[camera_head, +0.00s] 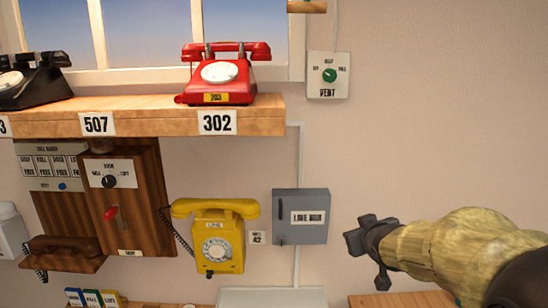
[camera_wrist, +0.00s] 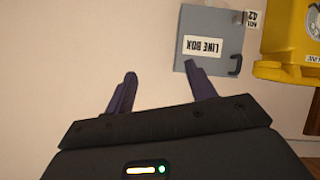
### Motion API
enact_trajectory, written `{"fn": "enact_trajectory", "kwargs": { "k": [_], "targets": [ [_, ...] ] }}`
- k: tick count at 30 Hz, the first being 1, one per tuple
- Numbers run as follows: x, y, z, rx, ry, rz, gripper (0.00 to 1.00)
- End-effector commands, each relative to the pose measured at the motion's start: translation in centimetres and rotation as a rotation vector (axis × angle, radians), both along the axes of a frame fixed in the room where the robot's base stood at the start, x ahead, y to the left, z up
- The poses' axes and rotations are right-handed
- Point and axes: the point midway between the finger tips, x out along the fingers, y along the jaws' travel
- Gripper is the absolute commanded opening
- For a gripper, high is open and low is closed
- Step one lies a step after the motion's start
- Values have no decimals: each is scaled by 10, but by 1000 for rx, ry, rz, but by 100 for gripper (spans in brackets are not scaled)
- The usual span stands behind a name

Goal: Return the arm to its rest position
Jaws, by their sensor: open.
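My gripper (camera_head: 366,238) is at the right in the head view, in front of the bare wall and right of the grey line box (camera_head: 300,234). In the wrist view my gripper (camera_wrist: 160,88) shows two dark fingers spread apart with nothing between them. One fingertip overlaps the lower edge of the line box (camera_wrist: 215,25) in that picture; I cannot tell the gap in depth. My arm (camera_head: 450,245) comes in from the lower right corner.
A yellow wall phone (camera_head: 218,250) hangs left of the line box, its handset on top. A red phone (camera_head: 225,75) and a black phone (camera_head: 32,80) stand on a wooden shelf (camera_head: 150,127). A vent switch (camera_head: 328,76) is above.

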Motion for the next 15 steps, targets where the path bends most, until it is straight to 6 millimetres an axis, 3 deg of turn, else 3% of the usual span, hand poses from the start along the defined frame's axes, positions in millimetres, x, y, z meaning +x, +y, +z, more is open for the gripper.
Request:
{"fn": "enact_trajectory", "kwargs": {
  "k": [1,3,9,12,15],
  "targets": [
    [-17,5,-28,32,90,-25,55],
    [-42,12,-62,73,212,-60,55],
    [-130,37,-143,176,562,-151,55],
    [-171,48,-168,214,704,-183,55],
    [-195,55,-179,235,787,-202,55]
  ]
}}
